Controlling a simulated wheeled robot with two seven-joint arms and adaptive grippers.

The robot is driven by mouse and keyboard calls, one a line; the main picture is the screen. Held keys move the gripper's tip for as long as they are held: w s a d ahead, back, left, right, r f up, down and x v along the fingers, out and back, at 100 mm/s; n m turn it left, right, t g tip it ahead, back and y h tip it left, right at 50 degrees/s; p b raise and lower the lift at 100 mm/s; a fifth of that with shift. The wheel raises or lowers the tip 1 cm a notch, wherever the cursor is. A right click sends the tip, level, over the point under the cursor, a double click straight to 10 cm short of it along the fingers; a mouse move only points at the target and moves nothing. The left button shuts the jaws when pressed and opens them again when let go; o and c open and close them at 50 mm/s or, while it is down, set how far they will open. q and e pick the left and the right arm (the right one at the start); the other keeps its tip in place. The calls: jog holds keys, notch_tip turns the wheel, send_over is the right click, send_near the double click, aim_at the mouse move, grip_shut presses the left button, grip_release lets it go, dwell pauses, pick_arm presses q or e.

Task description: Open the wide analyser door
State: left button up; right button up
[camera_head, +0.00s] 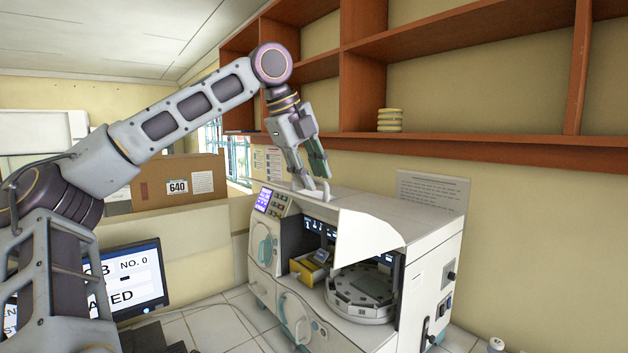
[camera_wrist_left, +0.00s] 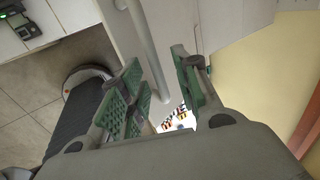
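The analyser (camera_head: 432,262) is a white bench unit with a wide front opening. Its wide white door (camera_head: 365,235) stands raised above the opening, so the interior shows. A pale bar handle (camera_head: 325,190) is at the door's upper left. My left gripper (camera_head: 312,178) points down at this handle from above. In the left wrist view my left gripper (camera_wrist_left: 160,72) has its green-padded fingers apart. The pale bar handle (camera_wrist_left: 148,50) runs through the gap between them, and I cannot tell whether a pad touches it. My right gripper is not in view.
Inside the opening are a round grey carousel (camera_head: 362,290) and a yellow box (camera_head: 308,268). A wooden shelf (camera_head: 440,148) hangs above and behind the analyser. A monitor (camera_head: 130,280) and a cardboard box (camera_head: 178,182) are to the left.

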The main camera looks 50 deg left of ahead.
pick_arm(q)
jog(key=v, duration=1)
dwell(0.3)
